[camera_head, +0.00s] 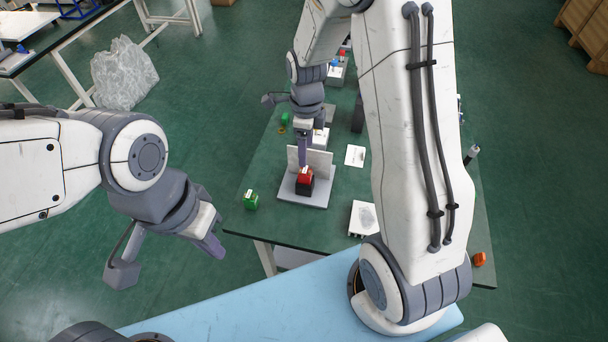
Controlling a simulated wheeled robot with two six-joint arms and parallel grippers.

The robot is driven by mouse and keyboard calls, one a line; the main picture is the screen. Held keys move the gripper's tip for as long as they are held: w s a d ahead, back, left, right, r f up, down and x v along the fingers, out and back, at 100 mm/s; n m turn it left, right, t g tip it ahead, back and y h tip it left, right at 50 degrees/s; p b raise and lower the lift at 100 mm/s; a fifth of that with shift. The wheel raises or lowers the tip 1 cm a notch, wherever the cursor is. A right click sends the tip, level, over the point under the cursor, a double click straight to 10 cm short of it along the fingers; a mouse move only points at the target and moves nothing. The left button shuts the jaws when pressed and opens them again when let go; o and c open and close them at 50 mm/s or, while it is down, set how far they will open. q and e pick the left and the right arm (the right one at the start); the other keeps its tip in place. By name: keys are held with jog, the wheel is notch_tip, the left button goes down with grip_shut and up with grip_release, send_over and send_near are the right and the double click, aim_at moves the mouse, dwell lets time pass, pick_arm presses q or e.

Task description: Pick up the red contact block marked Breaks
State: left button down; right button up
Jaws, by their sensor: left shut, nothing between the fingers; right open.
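A red and black block (304,184) sits on a light grey plate (317,198) with an upright back wall, near the front left of the green table. Its marking is too small to read. My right gripper (304,163) points down just above and behind the red block. Its jaws are open, and I cannot tell whether they touch the block. The fingers hide part of the plate's back wall. My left gripper (213,246) is shut and empty, in the air to the left of the table's front edge, well away from the block.
A green block (251,200) stands at the table's left edge, with another (285,118) farther back. A white card (355,156) and a white box (363,219) lie to the right. An orange object (479,259) is at the front right corner. My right arm hides much of the table's right side.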

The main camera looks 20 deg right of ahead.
aim_at(305, 170)
notch_tip(305, 170, down, 4)
jog(key=shift+f, duration=0.25)
jog(key=shift+w+a+f+p, duration=0.1)
jog(key=shift+f+p, duration=0.75)
jog(key=shift+f, duration=1.8)
jog(key=shift+c, duration=0.3)
grip_shut()
jog(key=shift+r, duration=0.15)
